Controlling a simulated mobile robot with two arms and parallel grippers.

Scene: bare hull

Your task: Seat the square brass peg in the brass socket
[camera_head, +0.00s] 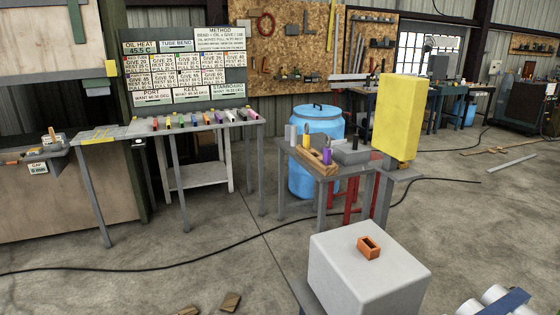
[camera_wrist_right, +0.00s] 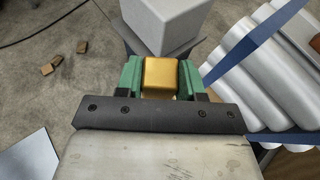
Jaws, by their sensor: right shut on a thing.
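A golden square brass peg (camera_wrist_right: 161,73) is between the green fingers of my right gripper (camera_wrist_right: 160,76), which is shut on it. Its lower end is hidden in the wrist view. An orange-brown socket (camera_head: 369,247) with a dark rectangular opening sits on top of a pale grey block (camera_head: 345,277) in the head view. It looks more copper than brass in colour. The grey block also shows beyond the peg in the right wrist view (camera_wrist_right: 165,22), with no socket visible there. The peg is apart from the block. Neither gripper shows in the head view.
White cylinders with a blue strap (camera_wrist_right: 270,60) lie right of the peg; they also show in the head view (camera_head: 495,299). Wood scraps (camera_wrist_right: 50,65) lie on the floor. A small table (camera_head: 335,167), a yellow box (camera_head: 400,117) and a blue barrel (camera_head: 316,125) stand behind the block.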

